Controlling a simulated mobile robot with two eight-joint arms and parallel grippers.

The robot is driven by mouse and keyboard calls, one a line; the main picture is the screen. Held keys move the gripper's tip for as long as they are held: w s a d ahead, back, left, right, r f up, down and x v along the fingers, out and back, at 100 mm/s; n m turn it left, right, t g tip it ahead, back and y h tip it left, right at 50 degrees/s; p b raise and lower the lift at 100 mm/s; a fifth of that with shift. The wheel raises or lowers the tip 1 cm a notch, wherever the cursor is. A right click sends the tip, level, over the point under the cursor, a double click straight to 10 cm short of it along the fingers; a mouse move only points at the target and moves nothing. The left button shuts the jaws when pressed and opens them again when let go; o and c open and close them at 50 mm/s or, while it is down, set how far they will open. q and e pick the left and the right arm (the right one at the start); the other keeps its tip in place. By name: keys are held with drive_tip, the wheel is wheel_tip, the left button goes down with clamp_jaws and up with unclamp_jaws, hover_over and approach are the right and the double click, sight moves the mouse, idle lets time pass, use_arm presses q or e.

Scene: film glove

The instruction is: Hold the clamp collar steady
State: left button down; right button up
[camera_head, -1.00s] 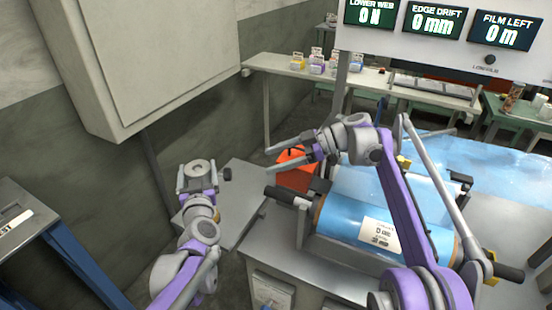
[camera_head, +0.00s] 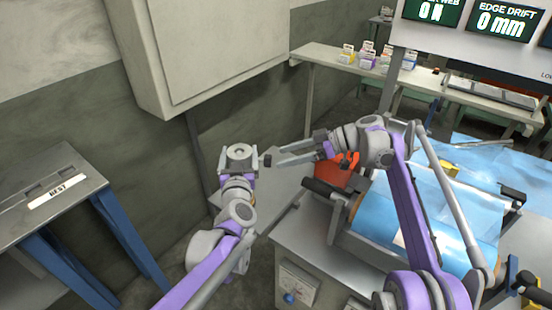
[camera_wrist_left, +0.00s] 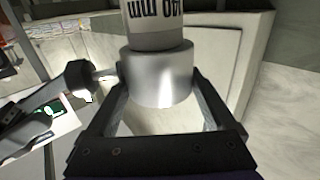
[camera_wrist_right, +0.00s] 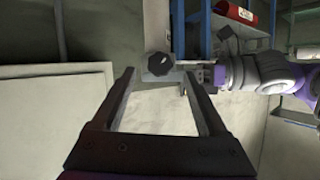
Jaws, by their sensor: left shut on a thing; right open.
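The clamp collar (camera_wrist_left: 160,80) is a smooth metal ring below a pale tube marked "40 mm" (camera_wrist_left: 155,22) in the left wrist view. My left gripper (camera_head: 239,166) is shut on the collar, one finger on each side. A black knob (camera_wrist_left: 78,74) sticks out from the collar's side; it also shows in the head view (camera_head: 266,160) and the right wrist view (camera_wrist_right: 160,64). My right gripper (camera_head: 278,154) is open and points left at the knob. Its fingertips lie either side of the knob in its wrist view; I cannot tell whether they touch it.
A steel bench with a blue film roll (camera_head: 430,215) stands at the right, with an orange-red object (camera_head: 340,172) behind its left end. A grey wall cabinet (camera_head: 205,45) hangs above. Several small boxes sit on a back shelf.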

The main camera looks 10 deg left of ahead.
sight(263, 161)
drive_tip(key=x, duration=0.3)
drive_tip(key=shift+a+f, duration=0.2)
drive_tip(key=shift+a, duration=0.15)
